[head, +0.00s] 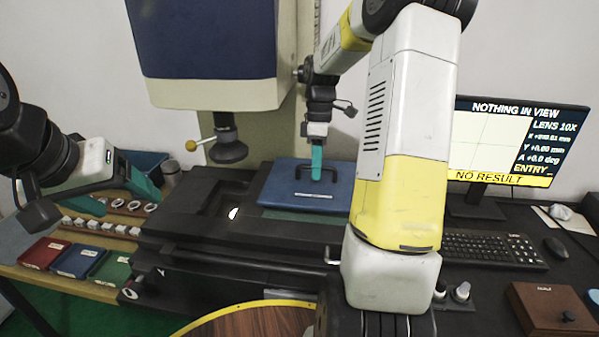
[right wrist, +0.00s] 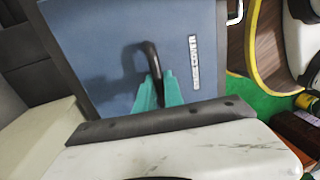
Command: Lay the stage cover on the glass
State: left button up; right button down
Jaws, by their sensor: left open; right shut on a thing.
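The stage cover (head: 280,187) is a flat blue panel with a dark handle and a small white label. My right gripper (head: 316,172) is shut on its handle from above. In the right wrist view the teal fingers (right wrist: 157,95) close on the handle of the blue cover (right wrist: 95,55). The cover is over the right part of the dark microscope stage (head: 185,213); I cannot tell whether it touches. A greenish strip, possibly glass (head: 295,215), shows below its front edge. My left gripper (head: 131,204) is open and empty at the left, near the rings.
Several rings and white blocks (head: 95,226) lie on the left bench, with red (head: 45,252), blue (head: 76,261) and green (head: 112,268) trays in front. The microscope's lens (head: 228,150) hangs left of the cover. A monitor (head: 515,140), keyboard (head: 493,250) and brown box (head: 553,308) are right.

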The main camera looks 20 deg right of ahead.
jog(key=shift+f, duration=1.85)
jog(key=c, duration=1.5)
grip_release()
jog(key=shift+f, duration=0.1)
jog(key=shift+o, duration=0.2)
notch_tip(320, 180, up, 11)
jog(key=w, duration=0.2)
jog(key=s+a+r+m+t, duration=0.2)
jog(key=s+a+r+m, duration=0.1)
jog(key=s+r, duration=0.25)
jog(key=s+a+m+t, duration=0.3)
jog(key=s+a+m, duration=0.1)
jog(key=s, duration=0.4)
jog(key=s+a+m+t+y, duration=0.1)
jog(key=s+a+m+t, duration=0.2)
jog(key=s, duration=0.5)
jog(key=shift+a+r+m, duration=0.15)
jog(key=shift+a+m, duration=0.35)
jog(key=shift+m, duration=0.6)
